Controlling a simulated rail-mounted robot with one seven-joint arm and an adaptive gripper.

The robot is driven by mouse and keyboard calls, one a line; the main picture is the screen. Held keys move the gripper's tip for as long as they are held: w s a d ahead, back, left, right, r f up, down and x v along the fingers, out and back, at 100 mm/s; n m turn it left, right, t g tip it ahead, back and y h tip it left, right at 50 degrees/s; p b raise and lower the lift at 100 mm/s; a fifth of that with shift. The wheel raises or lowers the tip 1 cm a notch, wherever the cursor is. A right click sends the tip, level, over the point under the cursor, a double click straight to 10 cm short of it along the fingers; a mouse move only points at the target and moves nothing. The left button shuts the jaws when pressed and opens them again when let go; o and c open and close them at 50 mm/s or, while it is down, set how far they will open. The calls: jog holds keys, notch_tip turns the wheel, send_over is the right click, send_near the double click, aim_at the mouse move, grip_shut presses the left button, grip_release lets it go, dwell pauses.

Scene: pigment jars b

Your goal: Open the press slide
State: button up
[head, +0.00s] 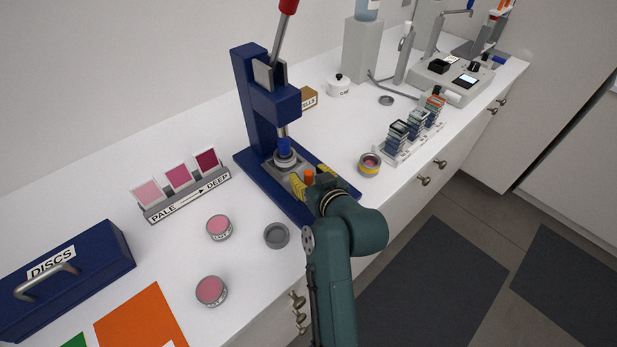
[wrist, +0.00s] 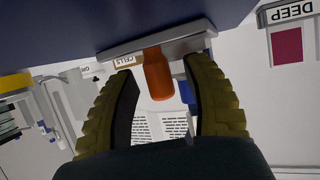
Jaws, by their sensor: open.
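The blue press (head: 245,85) stands on the white counter, with a red-tipped lever on top. Its grey slide (head: 283,176) lies on the blue base, with a round grey cup (head: 285,160) under the ram. An orange knob (head: 309,177) sits at the slide's front end. In the wrist view the orange knob (wrist: 157,75) stands out from the grey slide (wrist: 165,45). My gripper (wrist: 161,68) is open, its yellow fingers one on each side of the knob, with visible gaps to both. In the head view my wrist partly hides the base's front end.
An empty grey dish (head: 276,236) and pink jars (head: 219,228) lie left of my arm.

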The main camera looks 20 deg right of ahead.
jog(key=shift+c, duration=0.3)
grip_shut()
jog(key=s+d+p, duration=0.1)
jog(key=s, duration=0.2)
jog(key=s+d+p, duration=0.1)
jog(key=s+p, duration=0.1)
jog(key=s, duration=0.1)
jog(key=s+d+p, duration=0.1)
jog(key=s+p, duration=0.1)
jog(key=s, duration=0.2)
jog(key=shift+s+d, duration=0.1)
jog(key=shift+d, duration=0.15)
jog(key=shift+s+f, duration=0.1)
jog(key=shift+s, duration=0.05)
jog(key=shift+o, duration=0.3)
grip_release()
